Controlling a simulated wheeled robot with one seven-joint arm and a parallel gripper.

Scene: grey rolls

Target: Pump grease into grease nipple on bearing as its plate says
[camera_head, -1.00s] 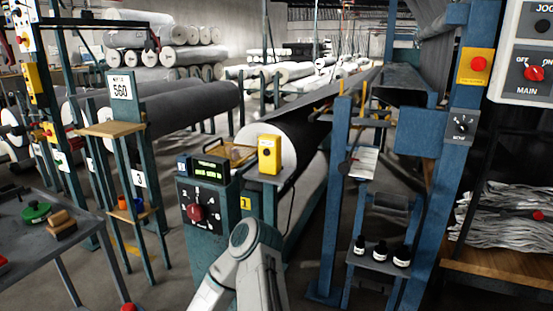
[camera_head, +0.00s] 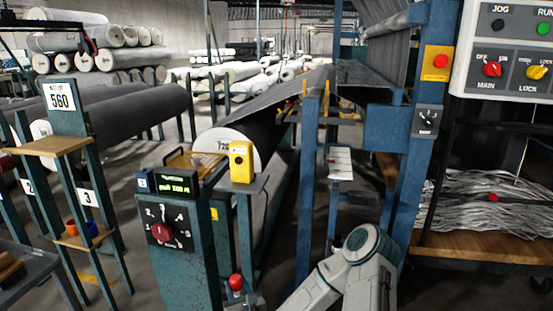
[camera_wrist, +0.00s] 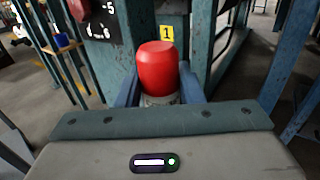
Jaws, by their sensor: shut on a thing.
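My gripper (camera_wrist: 160,92) is shut on a red-topped thing (camera_wrist: 158,68) with a rounded cap and a pale lower part. The blue fingers stand on either side of it in the wrist view. I cannot tell whether this thing is the grease pump. I cannot make out a bearing, a grease nipple or a plate naming one. A white sheet with small print (camera_head: 340,162) hangs on the blue frame, too small to read.
A teal post with a red dial (camera_head: 161,232) and a yellow button box (camera_head: 241,161) stand close ahead. A large grey roll (camera_head: 262,135) lies behind them. A blue upright (camera_head: 309,200) and a control panel (camera_head: 514,55) are to the right. Small stands (camera_head: 60,145) are at left.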

